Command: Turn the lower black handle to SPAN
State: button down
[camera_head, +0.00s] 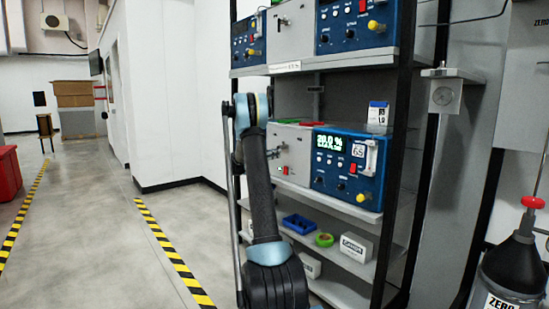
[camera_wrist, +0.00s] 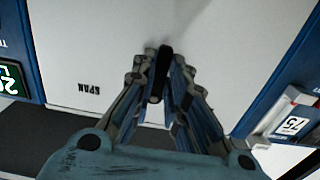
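The black handle (camera_wrist: 161,68) stands out from a pale panel (camera_wrist: 100,30) in the middle of the wrist view. It lies nearly lengthwise in the picture, its near end leaning slightly left. The SPAN label (camera_wrist: 88,88) is printed upside down on the panel to the left of the handle. My gripper (camera_wrist: 162,75) has a finger on each side of the handle, and the fingers appear closed against it. In the head view the lower grey panel (camera_head: 295,163) is partly behind my arm, and the handle cannot be made out there.
The blue analyser (camera_head: 330,185) with a green display is right of the panel. The shelf below holds a blue bin (camera_head: 299,224), green tape (camera_head: 324,240) and a white box (camera_head: 356,247). A ZERO cylinder (camera_head: 512,272) stands at right. Open floor is at left.

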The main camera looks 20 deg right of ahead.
jog(key=shift+n, duration=0.4)
jog(key=shift+s+d+r+n, duration=0.1)
jog(key=shift+s+r+n, duration=0.35)
jog(key=shift+n, duration=2.4)
jog(key=shift+s+d+r+n, duration=0.1)
jog(key=shift+s+r+n, duration=0.35)
jog(key=shift+n, duration=2.45)
jog(key=shift+s+d+r+n, duration=0.1)
jog(key=shift+s+r+n, duration=0.35)
jog(key=shift+n, duration=2.4)
jog(key=shift+w+r, duration=0.1)
jog(key=shift+r, duration=0.05)
jog(key=c, duration=1.6)
grip_release()
jog(key=shift+d, duration=0.1)
